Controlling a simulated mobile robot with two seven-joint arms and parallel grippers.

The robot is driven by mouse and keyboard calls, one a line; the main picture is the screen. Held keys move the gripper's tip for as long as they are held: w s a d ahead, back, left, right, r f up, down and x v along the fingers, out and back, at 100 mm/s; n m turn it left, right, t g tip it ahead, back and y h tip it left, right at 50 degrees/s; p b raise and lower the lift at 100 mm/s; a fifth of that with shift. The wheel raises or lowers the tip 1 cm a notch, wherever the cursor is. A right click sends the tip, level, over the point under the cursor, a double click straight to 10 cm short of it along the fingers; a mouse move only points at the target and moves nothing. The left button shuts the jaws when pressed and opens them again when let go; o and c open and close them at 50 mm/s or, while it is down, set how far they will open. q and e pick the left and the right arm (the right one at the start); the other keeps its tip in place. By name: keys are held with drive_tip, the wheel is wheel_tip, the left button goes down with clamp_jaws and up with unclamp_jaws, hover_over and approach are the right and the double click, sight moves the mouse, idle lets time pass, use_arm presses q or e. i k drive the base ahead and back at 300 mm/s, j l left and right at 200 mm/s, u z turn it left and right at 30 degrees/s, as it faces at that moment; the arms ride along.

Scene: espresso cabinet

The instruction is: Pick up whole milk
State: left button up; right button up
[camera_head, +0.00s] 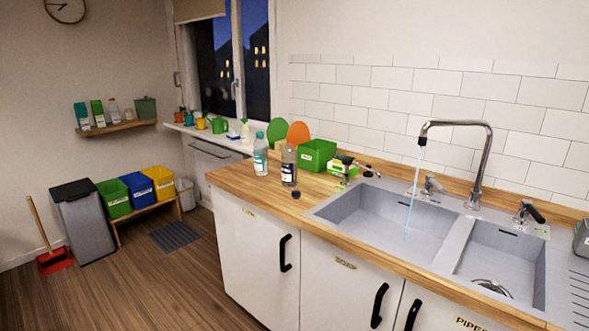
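Neither of my grippers is in view. I cannot read any label as whole milk. A clear bottle with a teal cap and pale label (261,154) stands upright on the wooden counter (255,186). To its right stands an uncapped-looking greyish bottle with a label (289,166). A small dark blue cap (296,194) lies just in front of it. On the wall shelf (117,128) at the left stand green-and-white cartons (98,113) and several small containers, too small to identify.
A green box (317,155) and small items stand behind the bottles. The double sink (380,220) has water running from the tap (478,165). Open floor lies at lower left.

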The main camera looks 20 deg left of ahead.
sight(289, 153)
drive_tip(key=i+j+z, duration=0.15)
drive_tip(key=j, duration=0.2)
drive_tip(key=i+j+z, duration=0.1)
drive_tip(key=j, duration=0.3)
drive_tip(key=i+j+z, duration=0.15)
drive_tip(key=j, duration=0.25)
drive_tip(key=i+j+z, duration=0.1)
drive_tip(key=j, duration=0.35)
drive_tip(key=i+j+z, duration=0.15)
drive_tip(key=j, duration=0.25)
drive_tip(key=i+j+z, duration=0.1)
drive_tip(key=j, duration=0.35)
